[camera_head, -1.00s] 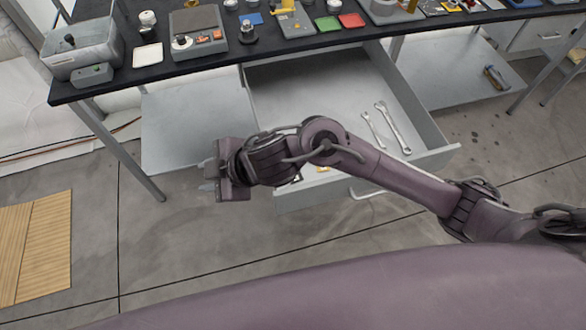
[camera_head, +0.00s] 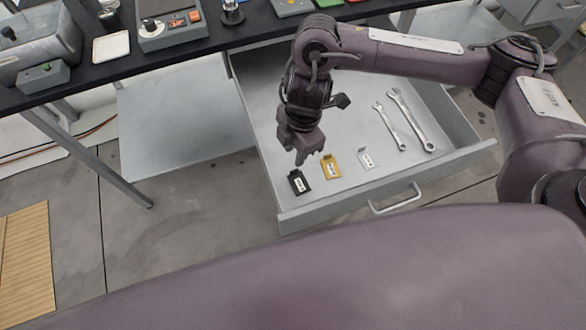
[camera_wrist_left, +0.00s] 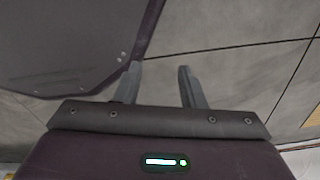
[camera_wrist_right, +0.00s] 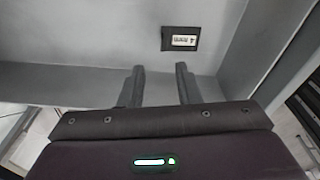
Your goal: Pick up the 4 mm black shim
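The black shim (camera_head: 299,182) lies flat in the open drawer, near its front left corner, with a pale label on it. It also shows in the right wrist view (camera_wrist_right: 181,38), ahead of the fingertips and a little right of them. My right gripper (camera_head: 314,157) points down over the drawer, above and just behind the black shim, apart from it. In the right wrist view its two fingers (camera_wrist_right: 158,72) are spread with nothing between them. My left gripper (camera_wrist_left: 160,70) is open and empty over the floor in the left wrist view.
A yellow shim (camera_head: 331,169) and a silver shim (camera_head: 367,160) lie right of the black one. Two wrenches (camera_head: 410,122) lie farther right. The drawer's front wall (camera_head: 290,220) and handle (camera_head: 394,203) are close by. The workbench (camera_head: 110,70) stands behind, holding several items.

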